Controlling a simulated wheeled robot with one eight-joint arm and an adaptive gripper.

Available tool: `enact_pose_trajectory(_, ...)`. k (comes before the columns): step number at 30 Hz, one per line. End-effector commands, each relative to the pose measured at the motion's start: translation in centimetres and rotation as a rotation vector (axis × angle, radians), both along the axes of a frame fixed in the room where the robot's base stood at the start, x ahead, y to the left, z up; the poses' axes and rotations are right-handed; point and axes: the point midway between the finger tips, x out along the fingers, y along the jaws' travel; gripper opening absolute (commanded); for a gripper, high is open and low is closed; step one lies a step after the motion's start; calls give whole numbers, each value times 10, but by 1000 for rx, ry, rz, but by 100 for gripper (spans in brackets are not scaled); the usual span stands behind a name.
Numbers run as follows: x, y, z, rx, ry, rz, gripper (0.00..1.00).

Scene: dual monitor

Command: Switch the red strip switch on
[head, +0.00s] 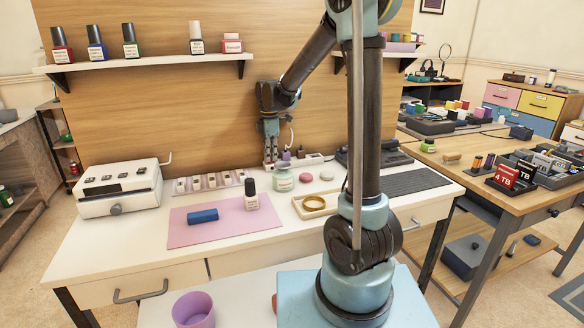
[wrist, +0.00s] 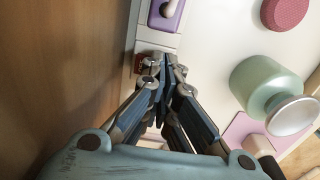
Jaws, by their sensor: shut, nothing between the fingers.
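A white strip (head: 313,158) lies at the back of the white desk against the wooden panel. It also shows in the wrist view (wrist: 153,42). In the wrist view a small dark-red piece, likely the red switch (wrist: 141,63), shows on the strip just left of my fingertips. Part of it is hidden by the fingers, and its on or off position cannot be told. My gripper (head: 270,160) points down at the strip's left end. In the wrist view the fingers (wrist: 168,66) are shut and empty, right beside the red piece; contact cannot be told.
A purple switch (wrist: 166,12) sits farther along the strip. A green jar (head: 283,181) and a pink round item (wrist: 284,12) stand close in front. A row of small switches (head: 210,182) lies left. The wooden panel (wrist: 60,70) is close behind the gripper.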

Motion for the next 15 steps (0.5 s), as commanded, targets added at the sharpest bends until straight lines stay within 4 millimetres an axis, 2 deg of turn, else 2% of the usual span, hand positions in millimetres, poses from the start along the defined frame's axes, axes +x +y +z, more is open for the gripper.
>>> enact_pose_trajectory(10, 0, 0, -3, 0, 0, 0, 0)
enact_pose_trajectory(15, 0, 0, 4, 0, 0, 0, 0)
